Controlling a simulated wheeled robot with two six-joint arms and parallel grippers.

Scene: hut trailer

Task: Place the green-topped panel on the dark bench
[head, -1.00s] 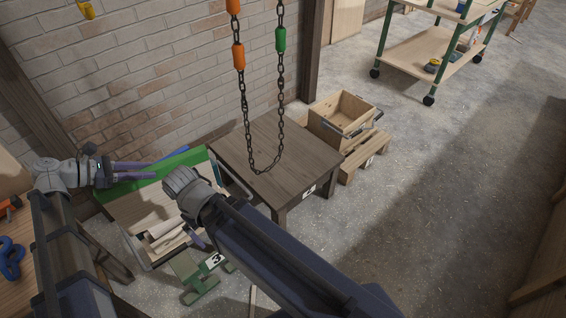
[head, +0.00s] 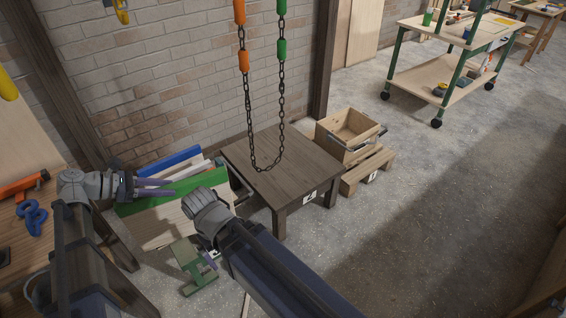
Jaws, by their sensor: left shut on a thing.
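The green-topped panel (head: 160,229) has a green strip along its top edge and a pale wooden face below. My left gripper (head: 172,187) is shut on it near the green edge. The panel stands tilted left of the dark bench (head: 292,172), apart from its top; its lower part is partly hidden. The dark bench is a low brown wooden table with a numbered label on its front edge. My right gripper (head: 208,262) is in front of the panel's right part, mostly hidden by its own wrist, so its opening cannot be seen.
A chain (head: 248,110) with orange and green sleeves hangs in a loop over the bench. A blue-topped panel (head: 170,161) is behind the green one. A green stand (head: 190,262) is on the floor in front. A wooden crate (head: 345,130) on a pallet (head: 367,170) stands right of the bench.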

